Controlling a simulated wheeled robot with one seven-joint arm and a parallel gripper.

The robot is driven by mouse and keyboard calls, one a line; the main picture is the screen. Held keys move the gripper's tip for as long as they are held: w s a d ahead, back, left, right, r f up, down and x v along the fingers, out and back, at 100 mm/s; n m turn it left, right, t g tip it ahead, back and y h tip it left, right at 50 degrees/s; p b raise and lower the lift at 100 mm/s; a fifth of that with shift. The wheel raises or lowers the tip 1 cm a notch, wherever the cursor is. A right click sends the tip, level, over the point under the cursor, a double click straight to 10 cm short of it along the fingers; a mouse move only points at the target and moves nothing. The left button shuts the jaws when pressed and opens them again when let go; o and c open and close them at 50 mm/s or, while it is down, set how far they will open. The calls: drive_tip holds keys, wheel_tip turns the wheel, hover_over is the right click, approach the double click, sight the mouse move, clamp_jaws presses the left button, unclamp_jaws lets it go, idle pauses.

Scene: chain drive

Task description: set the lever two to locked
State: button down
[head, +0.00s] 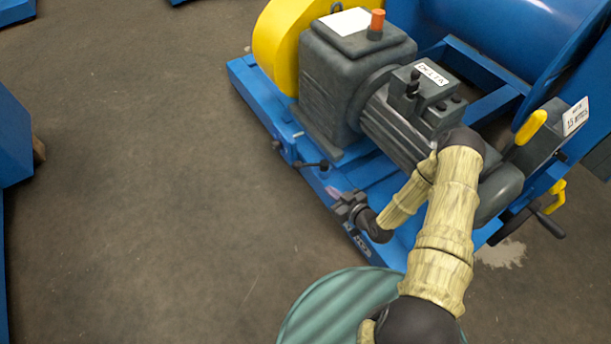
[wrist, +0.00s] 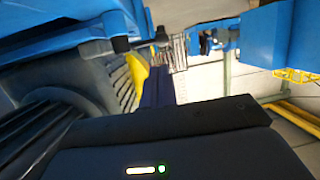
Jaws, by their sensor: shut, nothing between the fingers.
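A small dark lever (head: 316,165) with a round black end sticks out from the side of the blue base frame. No marking visible to me tells whether it is lever two or which setting it has. My gripper (head: 345,205) is shut and empty, low beside the frame's front edge, a short way nearer than this lever. I cannot tell whether it touches the frame.
A grey gearbox (head: 345,80) and a motor marked DELTA stand on the blue base frame (head: 245,82). A yellow guard (head: 277,35) is behind. A yellow-handled lever (head: 530,127) and a black crank (head: 549,224) are at right. A green drum (head: 325,305) stands in front.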

drive_tip(key=shift+s+a+f+t, duration=0.25)
drive_tip(key=shift+s+f+t, duration=0.1)
drive_tip(key=shift+f+t, duration=0.15)
drive_tip(key=b, duration=0.7)
approach(300, 168)
drive_tip(key=x, duration=0.5)
drive_tip(key=shift+w+a+f, duration=0.2)
drive_tip(key=shift+w+f, duration=0.05)
drive_tip(key=shift+w, duration=0.05)
drive_tip(key=shift+w+a+b, duration=0.4)
drive_tip(key=shift+w, duration=0.1)
drive_tip(key=shift+d+r+m, duration=0.1)
drive_tip(key=shift+m, duration=0.2)
